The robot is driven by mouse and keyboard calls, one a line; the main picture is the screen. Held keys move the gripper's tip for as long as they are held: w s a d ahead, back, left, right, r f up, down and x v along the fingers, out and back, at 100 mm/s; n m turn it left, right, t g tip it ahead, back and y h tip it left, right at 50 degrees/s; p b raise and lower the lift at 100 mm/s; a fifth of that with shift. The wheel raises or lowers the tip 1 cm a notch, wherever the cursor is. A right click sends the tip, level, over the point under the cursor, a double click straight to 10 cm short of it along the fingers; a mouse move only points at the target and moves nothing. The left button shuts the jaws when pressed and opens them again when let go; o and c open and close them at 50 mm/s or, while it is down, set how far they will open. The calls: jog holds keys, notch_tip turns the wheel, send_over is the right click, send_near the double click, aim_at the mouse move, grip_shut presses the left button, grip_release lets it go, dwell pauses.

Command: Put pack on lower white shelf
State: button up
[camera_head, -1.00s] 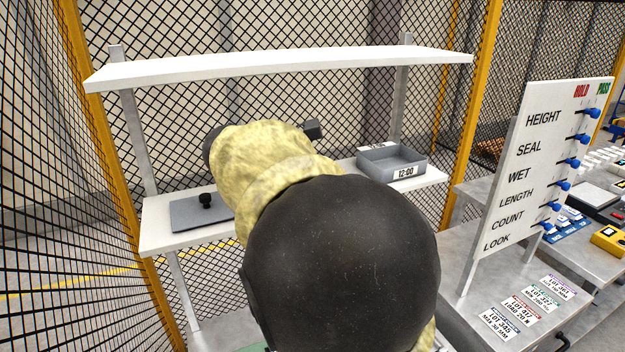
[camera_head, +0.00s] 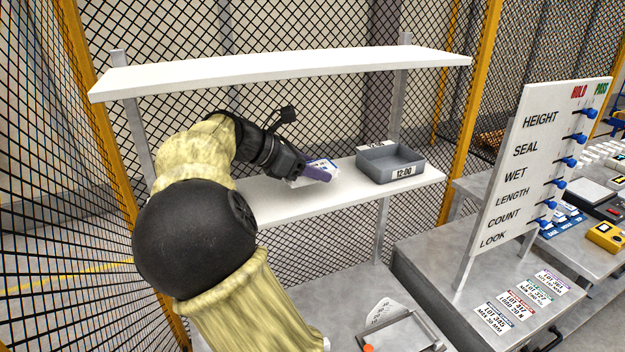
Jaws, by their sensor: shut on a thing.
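The lower white shelf (camera_head: 285,206) runs behind my arm, below an upper white shelf (camera_head: 290,70). My gripper (camera_head: 318,175) is over the middle of the lower shelf. It is shut on the pack (camera_head: 325,164), a small white item with blue print, partly hidden by the purple-grey fingers. The pack is at or just above the shelf surface; I cannot tell whether it touches. It is left of a grey bin.
The grey bin (camera_head: 390,162) marked 12:00 stands on the lower shelf's right part. A labelled board (camera_head: 535,160) with blue knobs stands at right. A metal tray (camera_head: 400,335) sits below. My arm hides the shelf's left part. The shelf front right of my gripper is bare.

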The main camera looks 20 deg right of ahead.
aim_at(312, 193)
jog(key=shift+f+p, duration=0.3)
jog(key=shift+f, duration=1.45)
jog(key=shift+f, duration=0.1)
jog(key=o, duration=1.1)
jog(key=shift+c, duration=0.2)
